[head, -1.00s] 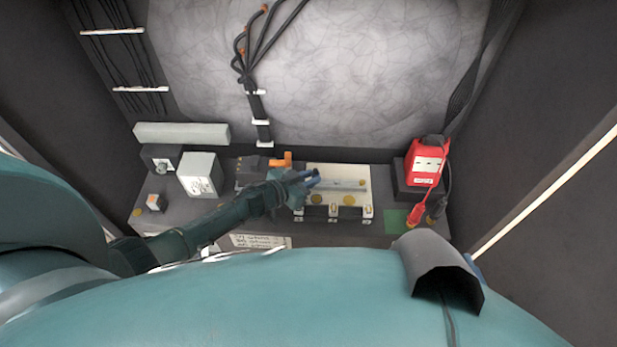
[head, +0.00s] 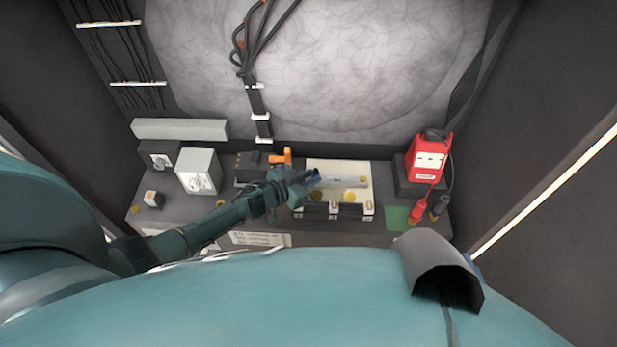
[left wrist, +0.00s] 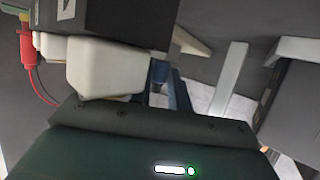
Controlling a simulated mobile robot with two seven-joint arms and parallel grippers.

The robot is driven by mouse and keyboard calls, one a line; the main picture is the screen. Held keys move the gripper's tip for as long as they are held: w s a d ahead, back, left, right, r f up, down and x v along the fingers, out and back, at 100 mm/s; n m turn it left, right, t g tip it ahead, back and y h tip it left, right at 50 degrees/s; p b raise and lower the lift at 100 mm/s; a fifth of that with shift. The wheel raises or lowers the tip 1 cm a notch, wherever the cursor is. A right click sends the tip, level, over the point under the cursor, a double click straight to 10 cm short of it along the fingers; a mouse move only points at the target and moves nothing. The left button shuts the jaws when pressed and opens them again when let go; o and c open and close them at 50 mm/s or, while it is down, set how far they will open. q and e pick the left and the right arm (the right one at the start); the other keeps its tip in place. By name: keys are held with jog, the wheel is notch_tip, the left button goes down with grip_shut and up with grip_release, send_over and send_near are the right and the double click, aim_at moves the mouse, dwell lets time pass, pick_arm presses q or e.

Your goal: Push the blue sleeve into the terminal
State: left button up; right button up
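My left gripper (head: 312,180) reaches in from the left to the left end of a cream terminal block (head: 312,164). The block has gold discs and a pale grey bar on top. At the fingertips a small bluish piece shows, too small to tell sleeve from finger. My right gripper is not in view.
An orange handle (head: 281,158) stands just behind my left gripper. A red device (head: 429,158) with red and black leads is at the right, by a green pad (head: 397,217). Grey boxes (head: 198,171) stand at the left. A cable bundle (head: 262,125) hangs behind.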

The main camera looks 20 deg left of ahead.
pick_arm(q)
jog(key=o, duration=0.5)
jog(key=shift+f, duration=0.1)
jog(key=shift+o, duration=0.2)
jog(key=p+v, duration=0.4)
jog(key=v, duration=0.9)
jog(key=shift+p, duration=0.4)
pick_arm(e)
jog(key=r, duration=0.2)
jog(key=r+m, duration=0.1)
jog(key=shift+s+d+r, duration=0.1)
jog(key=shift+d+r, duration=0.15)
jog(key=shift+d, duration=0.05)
pick_arm(q)
jog(key=shift+a, duration=0.1)
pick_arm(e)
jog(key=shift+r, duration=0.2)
